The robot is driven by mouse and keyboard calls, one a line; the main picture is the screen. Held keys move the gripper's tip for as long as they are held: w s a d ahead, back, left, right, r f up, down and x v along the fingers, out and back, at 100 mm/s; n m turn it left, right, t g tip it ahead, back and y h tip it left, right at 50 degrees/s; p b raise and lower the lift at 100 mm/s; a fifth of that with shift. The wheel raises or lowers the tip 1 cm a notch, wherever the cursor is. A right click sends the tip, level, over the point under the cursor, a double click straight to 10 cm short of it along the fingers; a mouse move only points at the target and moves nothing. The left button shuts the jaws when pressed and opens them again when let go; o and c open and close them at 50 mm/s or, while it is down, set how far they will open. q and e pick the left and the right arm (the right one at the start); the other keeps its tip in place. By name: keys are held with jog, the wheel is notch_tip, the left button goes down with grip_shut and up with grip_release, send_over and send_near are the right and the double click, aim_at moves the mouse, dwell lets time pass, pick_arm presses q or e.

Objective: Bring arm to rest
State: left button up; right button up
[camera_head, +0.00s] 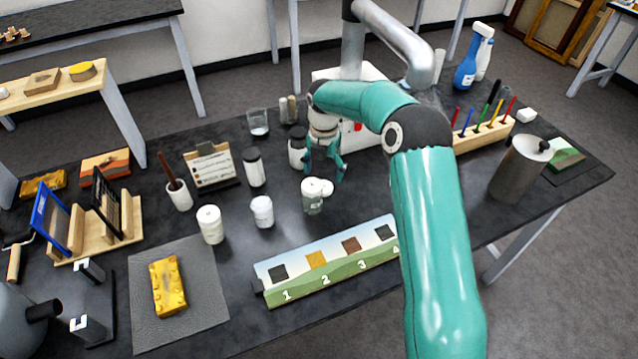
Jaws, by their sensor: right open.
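My right arm reaches in from the lower right, and its teal right gripper (324,172) points down over the black table (215,345). Its fingers are spread and nothing shows between them. A small clear jar (312,203) with a white lid (326,187) beside or on it stands just in front of the fingertips. A dark-capped jar (297,150) stands close to the left of the gripper. I cannot tell whether the fingers touch either. A gilt fragment (168,287) lies on a grey mat (207,309) at the front left. My left gripper is out of view.
White-lidded jars (211,225) stand left of the gripper. A numbered sample board (325,277) lies in front. A white box (372,95) with a metal duct is behind. A metal canister (518,170) and tool rack (484,136) stand right.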

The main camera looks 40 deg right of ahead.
notch_tip(320, 180, up, 7)
jog(key=shift+r, duration=0.15)
dwell(0.4)
